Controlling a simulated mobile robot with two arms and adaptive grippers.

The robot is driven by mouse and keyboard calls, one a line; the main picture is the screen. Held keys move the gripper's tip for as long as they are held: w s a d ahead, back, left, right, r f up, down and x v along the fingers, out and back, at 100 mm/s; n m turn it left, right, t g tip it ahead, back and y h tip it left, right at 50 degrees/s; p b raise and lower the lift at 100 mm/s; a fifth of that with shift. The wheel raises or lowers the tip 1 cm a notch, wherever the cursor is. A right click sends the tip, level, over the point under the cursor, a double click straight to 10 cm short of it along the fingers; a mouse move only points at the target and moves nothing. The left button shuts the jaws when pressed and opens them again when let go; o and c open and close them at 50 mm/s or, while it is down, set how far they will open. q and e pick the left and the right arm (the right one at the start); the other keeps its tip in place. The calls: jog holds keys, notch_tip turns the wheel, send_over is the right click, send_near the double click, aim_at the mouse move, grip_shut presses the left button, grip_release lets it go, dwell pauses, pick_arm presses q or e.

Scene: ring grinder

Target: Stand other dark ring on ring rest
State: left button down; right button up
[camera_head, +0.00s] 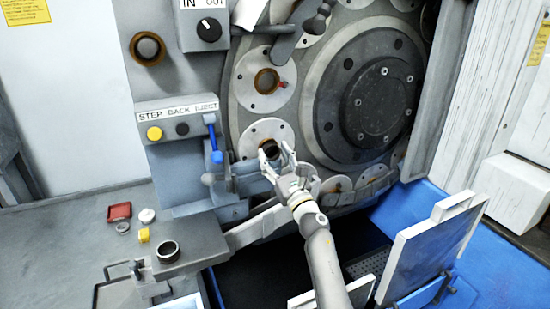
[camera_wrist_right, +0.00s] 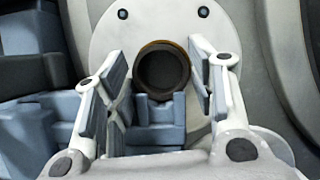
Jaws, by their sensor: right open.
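One dark ring (camera_head: 168,251) lies flat on a grey bench block at the lower left in the head view. Another dark ring or dark round opening with a brown rim (camera_wrist_right: 162,68) sits at a pale round plate on the machine; in the head view it (camera_head: 269,147) is partly hidden by my gripper. My right gripper (camera_head: 276,152) is open, and in the wrist view (camera_wrist_right: 155,78) its fingers stand on either side of that rim, with gaps showing. I cannot tell which part is the ring rest. My left gripper is out of view.
A blue-grey block (camera_wrist_right: 160,130) sits just below the rim. A blue lever (camera_head: 214,138) and button panel (camera_head: 180,119) are left of my gripper. A red tray (camera_head: 119,212) and small parts lie on the bench. A pale hinged panel (camera_head: 430,250) stands at lower right.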

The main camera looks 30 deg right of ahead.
jog(key=o, duration=0.6)
jog(key=shift+c, duration=0.2)
jog(key=o, duration=0.4)
jog(key=shift+c, duration=0.2)
jog(key=shift+s, duration=0.15)
jog(key=s+p, duration=0.2)
jog(key=s, duration=0.7)
jog(key=shift+s+a, duration=0.3)
jog(key=shift+s, duration=0.05)
dwell(1.2)
dwell(0.5)
